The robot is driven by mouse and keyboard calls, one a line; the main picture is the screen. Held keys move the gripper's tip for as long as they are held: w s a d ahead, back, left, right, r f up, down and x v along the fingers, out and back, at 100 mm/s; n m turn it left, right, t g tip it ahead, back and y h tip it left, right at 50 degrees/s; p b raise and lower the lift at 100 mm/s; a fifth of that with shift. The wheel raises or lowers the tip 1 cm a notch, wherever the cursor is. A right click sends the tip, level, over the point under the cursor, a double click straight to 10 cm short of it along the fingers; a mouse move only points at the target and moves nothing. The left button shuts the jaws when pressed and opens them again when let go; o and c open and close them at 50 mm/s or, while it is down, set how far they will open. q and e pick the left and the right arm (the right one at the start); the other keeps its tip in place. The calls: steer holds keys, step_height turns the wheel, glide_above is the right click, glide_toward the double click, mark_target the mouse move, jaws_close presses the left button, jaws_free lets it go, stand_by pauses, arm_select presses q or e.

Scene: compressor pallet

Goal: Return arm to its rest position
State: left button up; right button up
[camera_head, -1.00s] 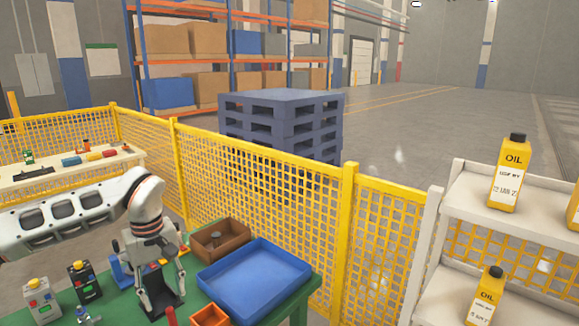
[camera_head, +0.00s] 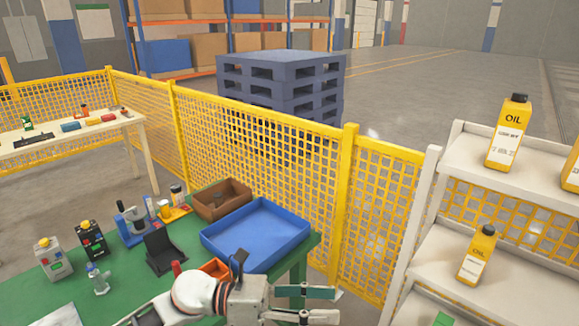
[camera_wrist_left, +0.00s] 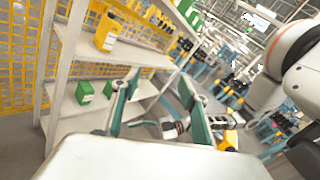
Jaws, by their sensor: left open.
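My left arm comes in along the bottom of the head view, over the front of the green table (camera_head: 130,293). My left gripper (camera_head: 322,304) is past the table's right end and points right, toward the white shelf. Its two teal fingers are apart, with nothing seen between them. In the left wrist view the open left gripper (camera_wrist_left: 160,80) has the shelf (camera_wrist_left: 72,70) behind its fingers. My right gripper is not seen.
A blue tray (camera_head: 256,240), a brown bin (camera_head: 222,199) and a black stand (camera_head: 163,251) are on the table. A yellow mesh fence (camera_head: 255,165) runs behind. Oil bottles (camera_head: 509,132) stand on the white shelf (camera_head: 440,255). Floor shows between table and shelf.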

arm_select(q)
steer(key=w+a+f+n+t+y, duration=0.3)
steer(key=a+f+n+t, duration=0.4)
steer(key=n, duration=0.8)
steer(key=w+a+f+n+t+y, duration=0.2)
steer(key=w+a+n+t+y, duration=0.3)
steer(key=n+t, duration=0.75)
steer(key=s+a+f+n+g+y, duration=0.4)
steer(key=s+a+f+n, duration=0.4)
steer(key=f, duration=0.4)
steer(key=s+a+f+n+g+y, duration=0.4)
steer(key=s+a+f+n, duration=0.4)
steer(key=s+f+n, duration=0.2)
step_height(320, 180, down, 2)
steer(key=shift+s+a+f+n, duration=0.1)
steer(key=shift+s+a+n, duration=0.1)
steer(key=shift+n, duration=0.25)
